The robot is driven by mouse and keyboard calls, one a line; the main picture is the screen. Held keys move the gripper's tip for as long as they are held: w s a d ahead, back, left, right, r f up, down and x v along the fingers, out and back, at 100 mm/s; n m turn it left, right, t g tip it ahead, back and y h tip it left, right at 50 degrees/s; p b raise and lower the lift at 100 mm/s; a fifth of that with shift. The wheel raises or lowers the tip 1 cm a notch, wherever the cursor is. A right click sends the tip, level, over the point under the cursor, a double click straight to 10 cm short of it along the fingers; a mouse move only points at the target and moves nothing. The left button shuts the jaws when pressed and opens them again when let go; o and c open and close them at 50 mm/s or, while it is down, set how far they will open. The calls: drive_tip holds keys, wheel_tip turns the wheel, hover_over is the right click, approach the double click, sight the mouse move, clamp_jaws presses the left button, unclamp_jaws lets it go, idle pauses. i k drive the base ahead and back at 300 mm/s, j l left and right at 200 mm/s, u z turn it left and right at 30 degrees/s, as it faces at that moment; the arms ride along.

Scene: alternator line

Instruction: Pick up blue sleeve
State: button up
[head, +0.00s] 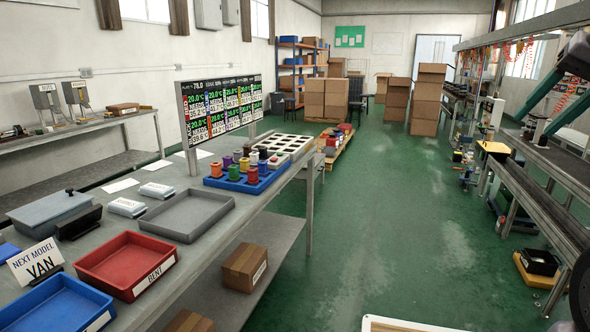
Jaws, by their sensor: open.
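A blue tray (262,186) stands on the workbench left of centre and holds several small coloured sleeves. I cannot pick out a clearly blue sleeve at this size; front pieces partly hide the back ones. My gripper is not in view.
On the bench (178,258) lie an empty grey tray (190,232), a red "BENT" tray (130,289) and a blue bin (62,322). A status display (219,108) stands behind the sleeve tray. The green floor (400,220) right of the bench is largely clear.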

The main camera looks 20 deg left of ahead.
sight(263, 172)
drive_tip(key=i+u, duration=0.3)
drive_tip(key=i, duration=0.35)
drive_tip(key=i+u, duration=0.25)
drive_tip(key=i, duration=0.4)
drive_tip(key=i+j+u, duration=0.4)
drive_tip(key=i, duration=0.25)
